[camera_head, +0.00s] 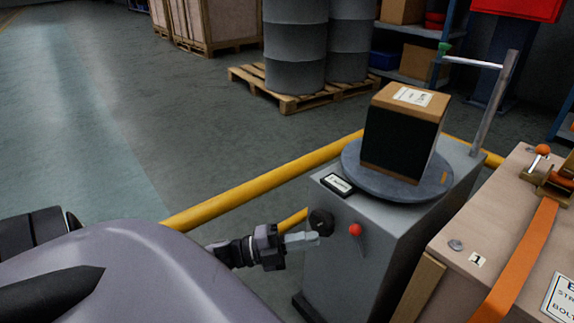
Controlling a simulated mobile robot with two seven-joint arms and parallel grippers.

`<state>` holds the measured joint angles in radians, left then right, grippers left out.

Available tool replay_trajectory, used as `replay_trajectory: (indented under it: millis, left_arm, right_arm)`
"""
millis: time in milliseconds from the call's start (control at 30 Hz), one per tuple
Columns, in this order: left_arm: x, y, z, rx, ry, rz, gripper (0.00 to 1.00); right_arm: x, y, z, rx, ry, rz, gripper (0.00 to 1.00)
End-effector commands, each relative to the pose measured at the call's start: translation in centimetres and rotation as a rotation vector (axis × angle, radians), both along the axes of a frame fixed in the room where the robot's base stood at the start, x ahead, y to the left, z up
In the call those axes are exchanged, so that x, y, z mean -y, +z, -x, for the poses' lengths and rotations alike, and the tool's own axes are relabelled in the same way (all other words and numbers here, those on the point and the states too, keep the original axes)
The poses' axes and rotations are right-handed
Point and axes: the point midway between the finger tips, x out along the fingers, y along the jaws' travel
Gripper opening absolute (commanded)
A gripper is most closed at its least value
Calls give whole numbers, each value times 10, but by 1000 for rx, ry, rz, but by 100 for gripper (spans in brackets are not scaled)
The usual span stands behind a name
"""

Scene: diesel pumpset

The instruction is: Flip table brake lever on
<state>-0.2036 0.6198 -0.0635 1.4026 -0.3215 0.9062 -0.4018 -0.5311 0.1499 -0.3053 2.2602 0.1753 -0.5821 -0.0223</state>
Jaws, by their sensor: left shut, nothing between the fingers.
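A grey pedestal table (345,275) carries a round turntable (352,170) on top. On its front face is a short lever with a red ball (355,230), which looks like the brake lever. A round black hub (321,222) sits to the left of the red ball. My left gripper (316,239) is shut and empty, its pale fingertips just below and in front of the black hub, left of the red ball. I cannot tell whether the fingertips touch the hub. My right gripper is out of view.
A box with black sides (400,145) stands on the turntable. A small label plate (338,185) lies on the table top. A yellow rail (260,187) runs behind the table. A wooden crate with an orange strap (520,250) stands close on the right.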

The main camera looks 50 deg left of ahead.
Motion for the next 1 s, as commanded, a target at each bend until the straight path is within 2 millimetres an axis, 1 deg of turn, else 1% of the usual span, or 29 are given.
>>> replay_trajectory:
  millis: [33, 200, 400, 533, 867, 1000]
  left_arm:
    - [8, 2, -10, 6, -2, 3, 0]
    - [26, 8, -33, 3, -1, 1, 0]
    - [38, 12, -48, 2, 0, 0, 0]
    - [40, 12, -51, 1, 0, -1, 0]
    - [40, 13, -50, 0, 0, -1, 0]
    - [41, 15, -50, 1, 0, -20, 0]
  right_arm:
    - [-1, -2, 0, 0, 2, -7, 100]
    - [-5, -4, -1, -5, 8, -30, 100]
    - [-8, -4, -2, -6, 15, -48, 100]
    - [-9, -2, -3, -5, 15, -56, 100]
    - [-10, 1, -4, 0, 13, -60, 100]
    - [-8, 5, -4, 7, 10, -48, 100]
